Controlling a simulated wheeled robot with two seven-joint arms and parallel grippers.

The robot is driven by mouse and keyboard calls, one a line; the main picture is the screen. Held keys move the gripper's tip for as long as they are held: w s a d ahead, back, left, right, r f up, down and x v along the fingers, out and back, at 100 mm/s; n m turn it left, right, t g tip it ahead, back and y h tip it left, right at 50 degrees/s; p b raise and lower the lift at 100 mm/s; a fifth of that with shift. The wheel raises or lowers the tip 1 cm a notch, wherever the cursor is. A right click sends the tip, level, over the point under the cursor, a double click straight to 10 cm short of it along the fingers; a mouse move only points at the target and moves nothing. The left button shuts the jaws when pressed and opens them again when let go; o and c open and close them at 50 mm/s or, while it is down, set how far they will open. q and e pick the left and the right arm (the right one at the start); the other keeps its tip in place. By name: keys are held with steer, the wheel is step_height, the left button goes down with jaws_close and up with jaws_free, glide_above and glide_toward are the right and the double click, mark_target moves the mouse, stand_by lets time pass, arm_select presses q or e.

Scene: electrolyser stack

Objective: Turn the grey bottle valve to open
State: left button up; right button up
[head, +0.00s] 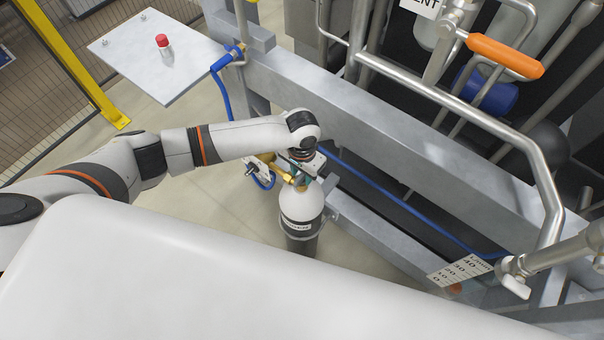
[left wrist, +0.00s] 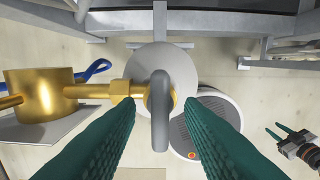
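The bottle (head: 301,205) stands upright beside the steel frame, with a white shoulder and darker lower body. In the left wrist view I see its round top (left wrist: 146,60) from above. My left gripper (head: 299,180) is over the bottle top and hides most of the valve in the head view. Its green fingers (left wrist: 160,106) are open, one on each side of the handle, with gaps showing. My right gripper (left wrist: 279,132) appears far right in the left wrist view, fingers apart and empty.
A brass regulator (left wrist: 40,95) sits left of the handle, with a blue hose beside it. The grey frame beam (head: 400,150) runs close behind the bottle.

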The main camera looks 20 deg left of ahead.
arm_select(q)
jaws_close()
steer(key=shift+r+n+p, duration=0.2)
steer(key=shift+n+p, duration=0.1)
steer(key=shift+p, duration=0.2)
steer(key=n+p, duration=0.3)
steer(key=shift+n+p, duration=0.4)
steer(key=shift+f, duration=0.15)
